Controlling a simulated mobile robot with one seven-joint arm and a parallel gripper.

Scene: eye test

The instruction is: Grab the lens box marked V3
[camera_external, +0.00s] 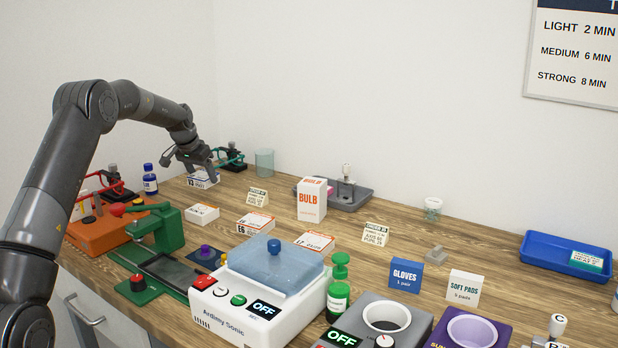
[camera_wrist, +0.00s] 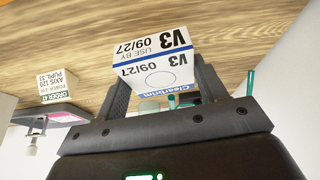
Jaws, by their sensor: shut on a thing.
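The white lens box with a blue band, marked V3 (camera_external: 203,181), is at the back left of the wooden table. My gripper (camera_external: 204,169) is over it from above. In the wrist view the V3 box (camera_wrist: 155,60) sits between my two fingers (camera_wrist: 163,82), which are shut on its sides. Its labels "V3", "09/27" and "Clearbrim" read upside down there. I cannot tell whether its underside touches the table.
Other flat lens boxes lie nearer the front: one (camera_external: 202,214), one marked E6 (camera_external: 255,224) and another (camera_external: 315,242). A blue bottle (camera_external: 150,180) and red-tubed stand (camera_external: 112,185) are left of my gripper. A glass beaker (camera_external: 264,162) stands to its right. An order card (camera_external: 257,196) stands nearby.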

